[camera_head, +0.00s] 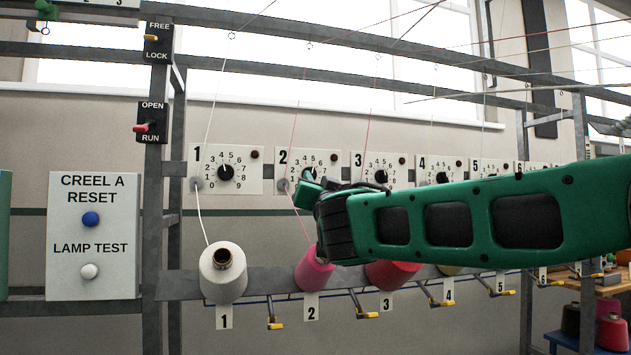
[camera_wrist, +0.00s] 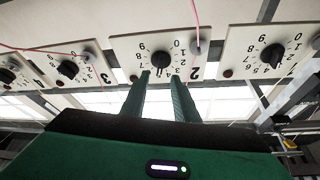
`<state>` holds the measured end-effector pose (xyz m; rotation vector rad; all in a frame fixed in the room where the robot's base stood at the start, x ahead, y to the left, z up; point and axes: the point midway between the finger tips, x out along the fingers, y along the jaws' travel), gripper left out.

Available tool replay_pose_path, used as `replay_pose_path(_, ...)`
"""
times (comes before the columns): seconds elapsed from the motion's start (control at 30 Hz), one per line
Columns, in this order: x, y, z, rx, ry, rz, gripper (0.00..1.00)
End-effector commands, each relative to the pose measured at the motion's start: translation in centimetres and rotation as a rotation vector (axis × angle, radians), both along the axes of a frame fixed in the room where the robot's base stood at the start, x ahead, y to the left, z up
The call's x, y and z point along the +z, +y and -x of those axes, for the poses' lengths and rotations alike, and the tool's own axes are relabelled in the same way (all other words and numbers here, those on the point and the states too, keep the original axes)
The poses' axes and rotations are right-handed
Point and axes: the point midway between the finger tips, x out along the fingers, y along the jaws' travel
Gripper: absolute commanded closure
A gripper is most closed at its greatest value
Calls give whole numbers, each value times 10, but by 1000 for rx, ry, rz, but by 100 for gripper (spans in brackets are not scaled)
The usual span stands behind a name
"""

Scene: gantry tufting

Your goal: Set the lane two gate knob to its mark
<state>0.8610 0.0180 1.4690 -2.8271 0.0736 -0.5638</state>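The lane two gate panel (camera_head: 285,171) is a white plate with a numbered dial, behind my gripper (camera_head: 309,184) in the head view. My gripper partly covers that dial. In the wrist view, turned upside down, the black lane two knob (camera_wrist: 160,57) sits at the centre of its dial plate (camera_wrist: 125,48). My gripper (camera_wrist: 161,73) shows two green fingers, apart, with their tips just below the knob in the picture. The gap between them is empty. Whether the fingers touch the knob, and the exact pointer reading and its mark, cannot be told.
Neighbouring panels for lane one (camera_head: 250,184) and lane three (camera_head: 361,160) stand close on either side. Pink yarn (camera_head: 293,130) runs past panel two to a pink cone (camera_head: 314,274) below. A steel rail (camera_head: 260,280) carries cones and yellow-tipped levers under my arm.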

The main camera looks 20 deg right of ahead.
Motion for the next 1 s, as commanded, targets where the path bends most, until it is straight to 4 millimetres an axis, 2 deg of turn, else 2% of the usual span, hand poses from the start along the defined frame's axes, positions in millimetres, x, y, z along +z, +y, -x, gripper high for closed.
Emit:
replay_pose_path(0.1,7,-3,-21,-1,2,-2,73)
replay_pose_path(0.3,17,-5,-43,-1,1,0,73)
replay_pose_path(0.5,20,-6,-53,0,2,2,73)
replay_pose_path(0.77,21,-6,-53,0,2,1,73)
replay_pose_path(0.87,20,-6,-53,0,2,1,97)
replay_pose_path(0.9,21,-6,-53,0,2,1,100)
replay_pose_path(0.97,21,-6,-53,0,2,1,100)
replay_pose_path(1.0,22,-28,-52,-10,1,1,100)
